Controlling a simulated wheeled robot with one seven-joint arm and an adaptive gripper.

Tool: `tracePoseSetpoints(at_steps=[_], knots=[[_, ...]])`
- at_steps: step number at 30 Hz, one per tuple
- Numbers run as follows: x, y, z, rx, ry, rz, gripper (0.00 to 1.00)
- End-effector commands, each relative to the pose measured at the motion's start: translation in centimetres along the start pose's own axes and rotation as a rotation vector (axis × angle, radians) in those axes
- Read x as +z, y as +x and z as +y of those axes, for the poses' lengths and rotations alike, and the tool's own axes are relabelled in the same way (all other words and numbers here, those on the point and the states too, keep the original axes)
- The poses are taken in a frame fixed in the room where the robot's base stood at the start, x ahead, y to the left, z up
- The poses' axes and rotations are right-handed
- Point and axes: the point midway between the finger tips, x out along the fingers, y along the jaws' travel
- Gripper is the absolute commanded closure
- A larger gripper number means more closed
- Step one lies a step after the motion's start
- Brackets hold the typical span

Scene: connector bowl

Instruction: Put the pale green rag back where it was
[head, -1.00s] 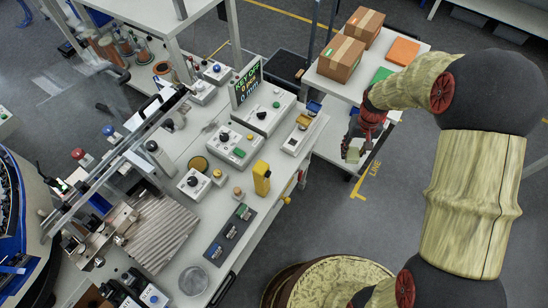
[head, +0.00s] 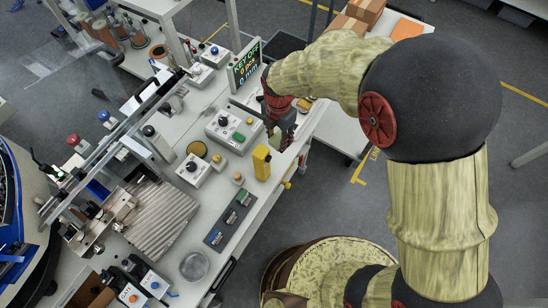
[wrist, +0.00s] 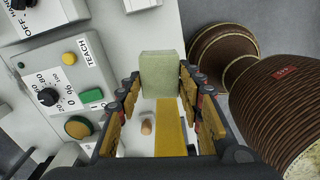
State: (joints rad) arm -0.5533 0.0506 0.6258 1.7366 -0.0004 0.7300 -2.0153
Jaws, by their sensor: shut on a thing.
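The pale green rag (wrist: 160,75) shows in the wrist view as a folded, block-like piece between the fingertips. My gripper (wrist: 160,88) is shut on it. In the head view my gripper (head: 281,140) hangs over the right part of the workbench (head: 222,268), beside a control box and near the upright yellow object (head: 262,162). I cannot make out the rag in the head view; my gripper and arm hide it. The height of the rag above the bench is hard to tell.
The control box (head: 235,131) with a dial and buttons stands left of my gripper. A wooden knob (head: 238,178) stands near the yellow object. A dark strip with several connectors (head: 230,219) and a round clear dish (head: 195,266) lie toward the front. Cardboard boxes (head: 364,13) stand at the back.

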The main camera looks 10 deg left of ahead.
Motion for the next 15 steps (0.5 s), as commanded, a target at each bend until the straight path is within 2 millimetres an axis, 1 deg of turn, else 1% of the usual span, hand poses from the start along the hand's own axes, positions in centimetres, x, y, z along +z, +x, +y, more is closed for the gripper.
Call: tracePoseSetpoints(at_steps=[1, 3, 7, 15], knots=[[-0.7, -0.1, 0.3, 0.000, -0.062, 0.000, 0.87], [-1.3, -0.2, 0.5, 0.000, -0.127, 0.000, 0.87], [-1.8, 0.4, 0.6, -0.001, -0.180, 0.001, 0.87], [-1.7, 4.4, 0.6, -0.002, -0.182, 0.001, 0.87]])
